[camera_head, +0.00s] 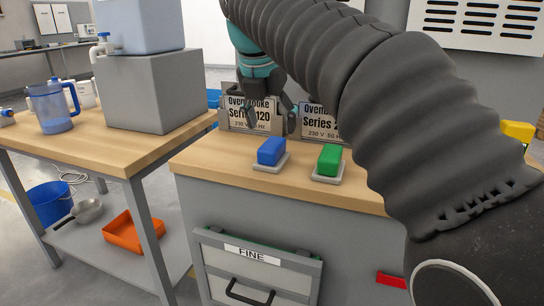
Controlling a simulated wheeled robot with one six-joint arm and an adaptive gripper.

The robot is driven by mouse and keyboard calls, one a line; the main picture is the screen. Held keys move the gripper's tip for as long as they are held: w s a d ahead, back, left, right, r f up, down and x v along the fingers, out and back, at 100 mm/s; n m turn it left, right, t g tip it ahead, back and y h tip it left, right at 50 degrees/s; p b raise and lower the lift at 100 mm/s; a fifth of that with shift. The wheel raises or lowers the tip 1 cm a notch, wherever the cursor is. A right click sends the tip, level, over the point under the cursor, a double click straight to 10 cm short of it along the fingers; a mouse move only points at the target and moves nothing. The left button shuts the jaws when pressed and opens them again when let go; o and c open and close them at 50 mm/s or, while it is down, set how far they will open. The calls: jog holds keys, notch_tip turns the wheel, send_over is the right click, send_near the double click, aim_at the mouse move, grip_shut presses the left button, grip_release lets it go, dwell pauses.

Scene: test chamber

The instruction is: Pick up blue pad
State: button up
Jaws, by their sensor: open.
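The blue pad (271,150) is a small blue block on a light grey square base (272,164), near the front edge of the wooden counter top. My gripper (270,117) is behind and above the blue pad in the picture, in front of the sign plates. Its dark fingers are spread and hold nothing. The gap between the fingers and the pad cannot be judged exactly from this one view. My arm comes in from the right and hides part of the counter.
A green pad (330,158) on a similar base stands right of the blue one. Two sign plates (252,115) stand behind. Left is a table with a grey box (150,90) and blue jug (52,108). Below the counter is a drawer (255,270) marked FINE.

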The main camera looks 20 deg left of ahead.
aim_at(272, 143)
jog(key=shift+s+f+b+x, duration=0.1)
jog(key=shift+s+b+x, duration=0.15)
jog(key=shift+x, duration=0.7)
jog(key=shift+s+f+b+x, duration=0.1)
jog(key=shift+b+x, duration=0.2)
jog(key=shift+x, duration=0.7)
jog(key=shift+s+f+b+x, duration=0.1)
jog(key=shift+s+b+x, duration=0.15)
jog(key=shift+x, duration=0.7)
jog(key=shift+a+r, duration=0.1)
jog(key=c, duration=1.2)
jog(key=shift+c, duration=0.3)
notch_tip(272, 143, up, 8)
jog(key=p, duration=0.3)
jog(key=shift+r, duration=1)
